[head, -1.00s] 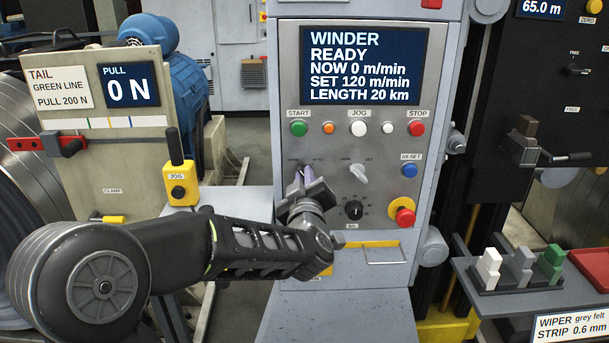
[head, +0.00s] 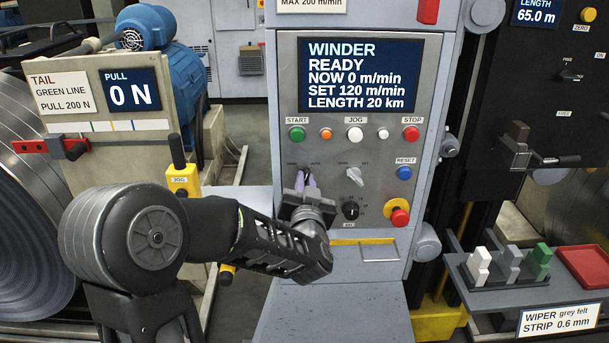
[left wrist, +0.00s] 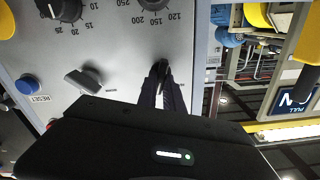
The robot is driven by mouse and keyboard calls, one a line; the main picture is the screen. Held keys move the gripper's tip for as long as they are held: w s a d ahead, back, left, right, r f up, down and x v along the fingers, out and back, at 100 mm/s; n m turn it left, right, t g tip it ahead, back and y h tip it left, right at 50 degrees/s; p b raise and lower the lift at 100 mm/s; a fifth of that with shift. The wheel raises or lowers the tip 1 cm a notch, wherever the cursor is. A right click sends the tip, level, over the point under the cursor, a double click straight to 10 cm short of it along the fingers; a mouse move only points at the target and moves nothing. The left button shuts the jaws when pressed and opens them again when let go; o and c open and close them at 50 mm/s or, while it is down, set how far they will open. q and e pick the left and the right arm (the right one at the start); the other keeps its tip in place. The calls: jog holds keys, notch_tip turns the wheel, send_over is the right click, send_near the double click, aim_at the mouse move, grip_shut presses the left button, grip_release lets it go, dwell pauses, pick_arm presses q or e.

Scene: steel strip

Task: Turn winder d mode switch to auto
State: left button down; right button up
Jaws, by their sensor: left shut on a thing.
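The grey winder panel (head: 345,120) faces me, and its screen reads WINDER READY, 0 m/min. The mode switch (head: 301,180) is at the left of the panel, below the START button, under two small labels, the right one seeming to read AUTO. My left gripper (head: 306,189) is shut on this switch; in the left wrist view its dark fingertips (left wrist: 161,75) meet at the panel face. The fingers hide most of the switch, so I cannot tell where it points. My right gripper is not in view.
A second selector (head: 355,176) sits right of the held one, with a black dial (head: 350,210) below it. A red emergency stop (head: 399,215) and a blue RESET button (head: 404,173) are further right. A yellow JOG box (head: 183,180) stands left of my gripper.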

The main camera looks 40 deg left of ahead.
pick_arm(q)
jog(key=m+p, duration=0.1)
jog(key=m, duration=0.2)
jog(key=shift+p, duration=0.4)
jog(key=shift+d+m+p, duration=0.1)
jog(key=shift+m+p, duration=0.35)
jog(key=shift+m, duration=0.65)
jog(key=shift+f, duration=0.15)
jog(key=c, duration=1.5)
grip_release()
jog(key=b+v, duration=0.1)
jog(key=v, duration=0.6)
jog(key=shift+s+d, duration=0.25)
